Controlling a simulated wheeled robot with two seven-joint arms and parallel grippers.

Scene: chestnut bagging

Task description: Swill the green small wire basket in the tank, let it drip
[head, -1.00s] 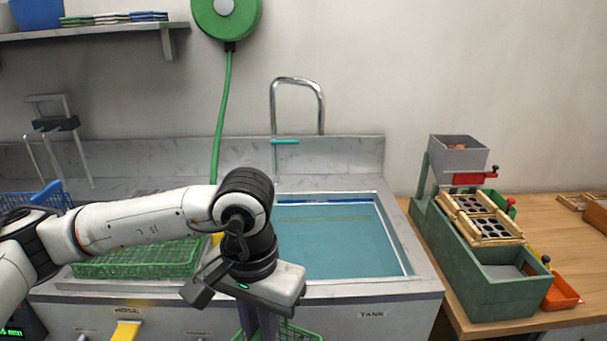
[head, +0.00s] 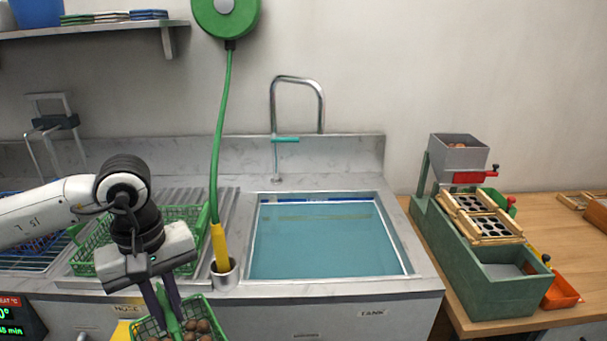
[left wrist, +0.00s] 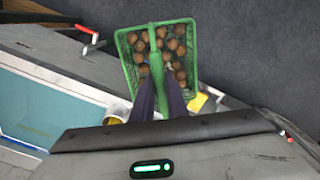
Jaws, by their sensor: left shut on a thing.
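The green small wire basket (head: 205,316) hangs from my left gripper (head: 170,312) in front of the sink unit, at the bottom of the head view. My left gripper is shut on its green handle. Several brown chestnuts lie in the basket, which also shows in the left wrist view (left wrist: 122,50). The tank (head: 330,245), full of blue-green water, is to the right of the basket and behind it. The basket is outside the tank. My right gripper is not in view.
A yellow hose nozzle (head: 220,248) stands in a metal cup (head: 224,275) left of the tank. A larger green basket (head: 90,258) sits on the drainboard behind my left gripper. A tap (head: 322,105) rises behind the tank. A green machine (head: 480,260) stands on the wooden table at right.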

